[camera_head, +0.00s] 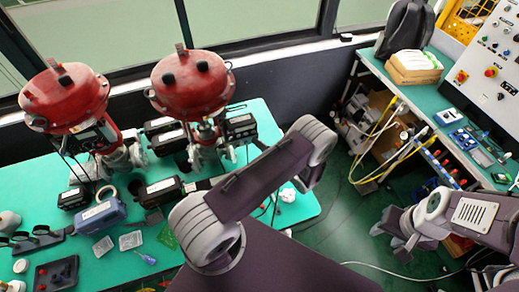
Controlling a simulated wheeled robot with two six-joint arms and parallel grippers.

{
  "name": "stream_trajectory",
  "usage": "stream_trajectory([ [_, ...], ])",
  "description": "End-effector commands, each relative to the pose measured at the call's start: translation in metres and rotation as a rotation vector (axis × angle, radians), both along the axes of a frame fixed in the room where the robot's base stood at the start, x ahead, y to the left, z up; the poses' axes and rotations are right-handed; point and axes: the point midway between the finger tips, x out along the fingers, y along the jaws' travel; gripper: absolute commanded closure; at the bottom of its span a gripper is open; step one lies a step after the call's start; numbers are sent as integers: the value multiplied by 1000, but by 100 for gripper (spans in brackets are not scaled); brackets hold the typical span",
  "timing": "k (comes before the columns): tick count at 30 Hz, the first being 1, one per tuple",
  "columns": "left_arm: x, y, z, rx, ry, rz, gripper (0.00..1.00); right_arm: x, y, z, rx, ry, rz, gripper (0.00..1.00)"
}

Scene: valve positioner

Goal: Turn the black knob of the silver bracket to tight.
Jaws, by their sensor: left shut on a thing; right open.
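Two red-topped valves stand on the green table, a left one (68,97) and a right one (192,84). The right valve has silver metalwork (206,135) below its red top and a black box (240,128) at its right side. I cannot make out the black knob or tell which metal part is the silver bracket. My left arm bends across the middle of the view and covers part of the table; its gripper is not visible. My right gripper (392,230) is open and empty, above the floor at the right, well apart from the valves.
The green table (110,265) also holds a blue-grey box (101,216), several black boxes and small parts. A workbench (450,95) with a control panel (490,65) stands at the right. Yellow cables (388,160) hang beside it.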

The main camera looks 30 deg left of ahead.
Motion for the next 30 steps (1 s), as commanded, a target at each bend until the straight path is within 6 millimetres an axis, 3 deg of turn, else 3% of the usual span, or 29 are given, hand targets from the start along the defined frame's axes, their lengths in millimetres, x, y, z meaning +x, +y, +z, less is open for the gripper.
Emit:
stream_trajectory([
  [10, 0, -1, 0, 22, 34, 0, 100, 0, 0, -4, 0, 0, 0, 57],
  [11, 0, -1, 0, 22, 34, 0, 76, 0, 0, -4, 0, 0, 0, 57],
  [13, 0, -1, 0, 22, 34, 0, 57, 0, 0, -4, 0, 0, 0, 57],
  [23, -1, -3, 0, 22, 32, -2, 57, 0, 0, -6, 0, 0, 0, 57],
  [30, -17, -46, 6, 21, 31, -7, 57, 0, 0, -28, 0, 0, 0, 57],
])
